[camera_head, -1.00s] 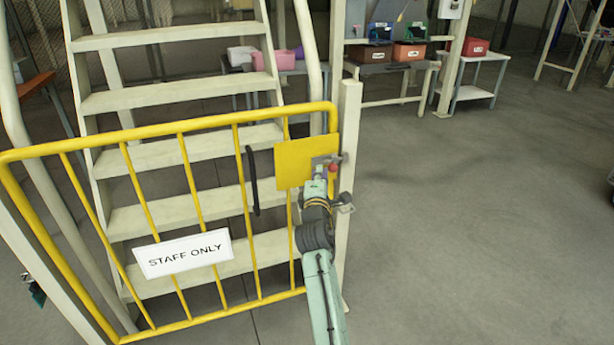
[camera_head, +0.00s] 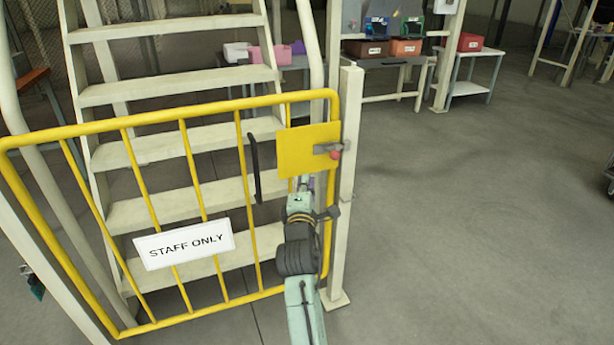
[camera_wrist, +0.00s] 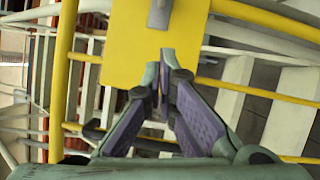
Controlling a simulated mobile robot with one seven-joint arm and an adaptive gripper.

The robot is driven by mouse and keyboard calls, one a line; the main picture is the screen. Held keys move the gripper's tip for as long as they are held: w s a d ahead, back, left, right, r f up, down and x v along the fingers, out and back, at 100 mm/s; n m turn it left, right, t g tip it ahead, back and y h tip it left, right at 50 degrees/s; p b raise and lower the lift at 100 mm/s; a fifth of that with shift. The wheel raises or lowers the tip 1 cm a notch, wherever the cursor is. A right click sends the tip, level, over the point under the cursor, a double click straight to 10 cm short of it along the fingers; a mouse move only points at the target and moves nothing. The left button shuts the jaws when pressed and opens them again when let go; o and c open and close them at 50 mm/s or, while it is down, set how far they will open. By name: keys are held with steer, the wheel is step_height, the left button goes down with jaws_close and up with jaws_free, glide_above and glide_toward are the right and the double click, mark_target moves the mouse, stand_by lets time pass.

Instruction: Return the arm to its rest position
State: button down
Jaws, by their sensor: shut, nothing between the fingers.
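My gripper (camera_wrist: 162,72) is shut and empty in the wrist view. Its fingertips are together in front of the yellow latch plate (camera_wrist: 135,42) of the gate, apart from the latch as far as I can tell. In the head view my arm reaches up from the bottom, and my gripper (camera_head: 304,184) is just below the yellow plate (camera_head: 300,152). The grey latch with a red knob (camera_head: 334,152) is at the plate's right edge, by the post. The yellow gate (camera_head: 228,240) spans the foot of the stairs.
The cream gate post (camera_head: 349,180) stands close to the right of my gripper. A black handle (camera_head: 255,170) and a "STAFF ONLY" sign (camera_head: 185,245) are on the gate. Cream stairs (camera_head: 180,138) rise behind it. Open grey floor (camera_head: 480,220) lies to the right.

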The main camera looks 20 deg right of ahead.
steer(key=shift+v, duration=0.8)
